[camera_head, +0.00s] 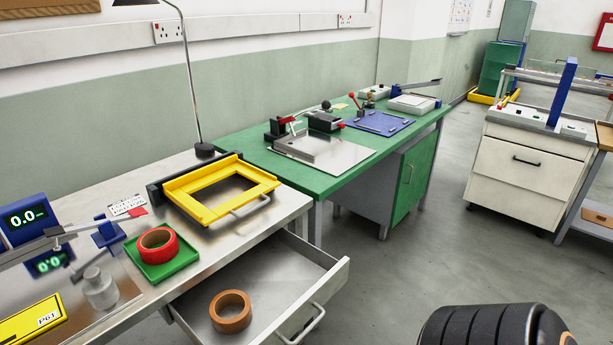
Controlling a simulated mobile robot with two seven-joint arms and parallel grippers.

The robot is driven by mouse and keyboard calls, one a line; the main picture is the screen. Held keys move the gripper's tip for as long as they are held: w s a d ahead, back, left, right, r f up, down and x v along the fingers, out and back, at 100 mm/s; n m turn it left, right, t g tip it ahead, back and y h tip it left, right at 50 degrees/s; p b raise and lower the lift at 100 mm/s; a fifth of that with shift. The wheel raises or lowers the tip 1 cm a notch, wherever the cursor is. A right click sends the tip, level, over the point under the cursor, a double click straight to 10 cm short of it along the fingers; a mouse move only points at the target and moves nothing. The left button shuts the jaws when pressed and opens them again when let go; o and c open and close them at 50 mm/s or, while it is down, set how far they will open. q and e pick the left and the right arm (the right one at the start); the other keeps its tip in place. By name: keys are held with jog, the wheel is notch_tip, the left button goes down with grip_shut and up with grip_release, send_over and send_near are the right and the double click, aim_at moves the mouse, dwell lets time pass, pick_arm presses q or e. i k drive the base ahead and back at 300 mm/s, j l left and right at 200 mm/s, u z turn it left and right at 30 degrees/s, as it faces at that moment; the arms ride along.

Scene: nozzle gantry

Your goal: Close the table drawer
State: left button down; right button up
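The table drawer (331,286) is pulled open from under the metal-topped table (224,222) at the lower left. Its front panel has a metal bar handle (302,325) and faces the lower right. An orange-brown ring (231,312) lies inside on the drawer floor. A dark rounded part of my own body shows at the bottom right, apart from the drawer. Neither of my grippers can be made out in this view.
On the table stand a yellow frame (183,191), a red ring (158,246) on a green tray (186,259), a lamp (197,110) and a blue display device (25,217). A green bench (233,147) adjoins behind. The grey floor (437,247) right of the drawer is clear.

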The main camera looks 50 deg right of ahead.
aim_at(286, 278)
jog(key=l+z, duration=0.1)
jog(key=l, duration=1.7)
jog(key=k, duration=0.2)
